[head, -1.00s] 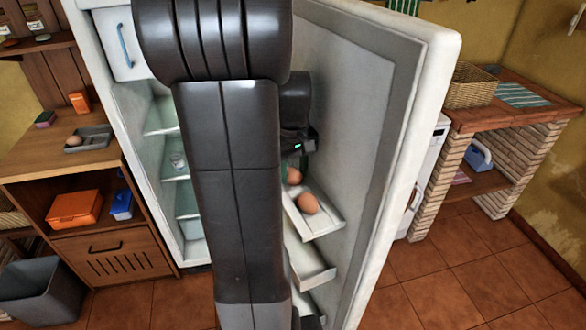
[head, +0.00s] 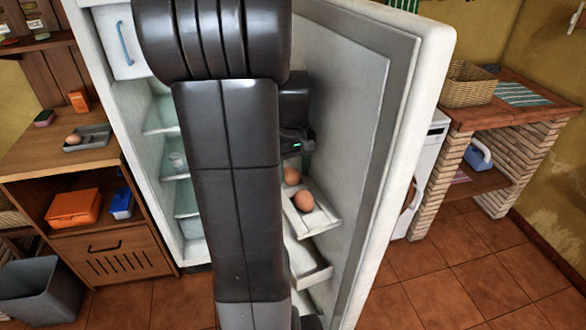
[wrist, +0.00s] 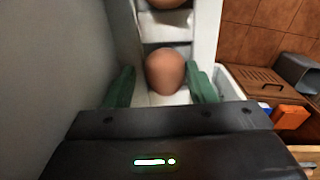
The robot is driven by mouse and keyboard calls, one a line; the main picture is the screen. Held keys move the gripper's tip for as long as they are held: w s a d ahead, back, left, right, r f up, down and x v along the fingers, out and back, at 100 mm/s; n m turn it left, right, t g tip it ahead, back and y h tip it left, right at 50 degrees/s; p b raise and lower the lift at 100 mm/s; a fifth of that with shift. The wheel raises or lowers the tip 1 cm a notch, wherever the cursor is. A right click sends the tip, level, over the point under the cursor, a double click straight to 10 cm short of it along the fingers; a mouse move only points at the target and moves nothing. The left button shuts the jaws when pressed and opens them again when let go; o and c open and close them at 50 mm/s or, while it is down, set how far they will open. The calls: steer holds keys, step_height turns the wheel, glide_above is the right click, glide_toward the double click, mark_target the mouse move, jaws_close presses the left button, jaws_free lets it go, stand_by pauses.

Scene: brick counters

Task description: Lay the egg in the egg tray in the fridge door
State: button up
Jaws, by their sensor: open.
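A brown egg (head: 291,175) sits in the white egg tray (head: 325,218) on the open fridge door. It also shows in the wrist view (wrist: 165,72), between the green fingers of my gripper (wrist: 162,88). The fingers are open, with a gap visible on each side of the egg. A second brown egg (head: 303,201) lies in the same tray, farther along; only its edge shows at the top of the wrist view. In the head view my gripper (head: 297,158) is just above the first egg, partly hidden by my arm.
The fridge door (head: 385,130) stands open on the right, its panel close beside my gripper. Lower door shelves (head: 312,268) are below. On the wooden counter (head: 40,160) at left, a grey tray (head: 95,140) holds another egg (head: 74,139). Open floor lies at right.

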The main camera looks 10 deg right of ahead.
mark_target(292, 169)
steer(key=shift+s+a+p, duration=0.1)
steer(key=shift+s+p, duration=0.15)
steer(key=shift+p, duration=0.1)
step_height(292, 169, up, 13)
steer(key=shift+f, duration=0.2)
steer(key=shift+w, duration=0.15)
step_height(292, 169, down, 12)
steer(key=shift+f, duration=0.1)
stand_by(0.4)
